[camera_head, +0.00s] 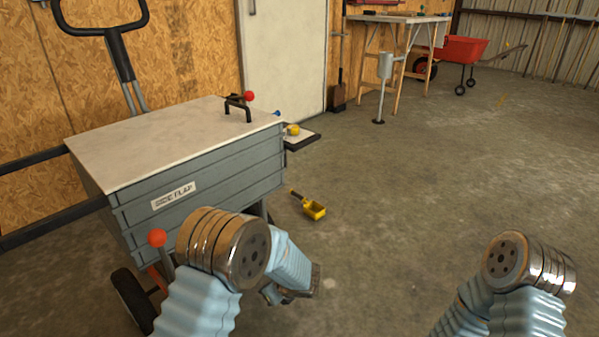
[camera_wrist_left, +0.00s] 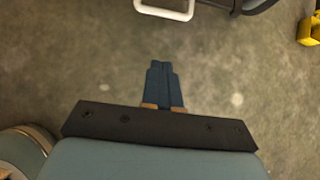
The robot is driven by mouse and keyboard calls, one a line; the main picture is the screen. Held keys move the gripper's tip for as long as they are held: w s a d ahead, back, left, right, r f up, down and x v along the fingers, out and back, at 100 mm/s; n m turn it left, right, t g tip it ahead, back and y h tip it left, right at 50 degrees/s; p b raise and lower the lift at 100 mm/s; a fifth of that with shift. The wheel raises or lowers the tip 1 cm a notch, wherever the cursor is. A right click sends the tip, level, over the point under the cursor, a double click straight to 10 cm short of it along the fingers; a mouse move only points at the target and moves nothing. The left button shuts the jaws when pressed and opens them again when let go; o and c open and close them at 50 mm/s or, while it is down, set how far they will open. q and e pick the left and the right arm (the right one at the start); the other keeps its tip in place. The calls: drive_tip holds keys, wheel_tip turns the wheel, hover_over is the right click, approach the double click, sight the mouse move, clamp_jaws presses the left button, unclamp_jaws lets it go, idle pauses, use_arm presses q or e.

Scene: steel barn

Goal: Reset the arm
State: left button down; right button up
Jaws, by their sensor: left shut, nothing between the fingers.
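My left arm comes in from the lower left in the head view, bent at a metal joint, with its forearm in front of the grey cart (camera_head: 200,185). The left gripper (camera_head: 308,285) is at the end of that arm, partly hidden behind it. In the left wrist view the left gripper's fingers (camera_wrist_left: 162,84) are together, with nothing between them, above bare concrete floor. My right arm shows at the lower right of the head view as a bent metal joint. Its gripper is out of sight.
A yellow scoop (camera_head: 314,209) lies on the floor right of the cart. The cart has a red-knobbed handle (camera_head: 238,104) on top and a side shelf (camera_head: 302,140). A workbench (camera_head: 405,18), metal stand (camera_head: 384,75) and red wheelbarrow (camera_head: 462,50) stand far back. The floor at right is clear.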

use_arm(q)
drive_tip(key=s+d+f+n+g+h, duration=0.1)
drive_tip(key=s+f+n+g+h, duration=0.35)
drive_tip(key=s+n, duration=0.6)
drive_tip(key=s+d+f+n+g+h, duration=0.2)
drive_tip(key=s+f+n+h, duration=0.4)
drive_tip(key=s+f+n, duration=0.45)
drive_tip(key=s+r+n+t+p, duration=0.1)
drive_tip(key=s+r+n+p, duration=0.1)
drive_tip(key=r+p, duration=0.4)
drive_tip(key=s+a+r+n+t+p, duration=0.1)
drive_tip(key=r+n+p, duration=0.3)
drive_tip(key=r, duration=0.5)
drive_tip(key=shift+s+a+p, duration=0.3)
drive_tip(key=shift+s+p, duration=0.5)
drive_tip(key=shift+p, duration=0.3)
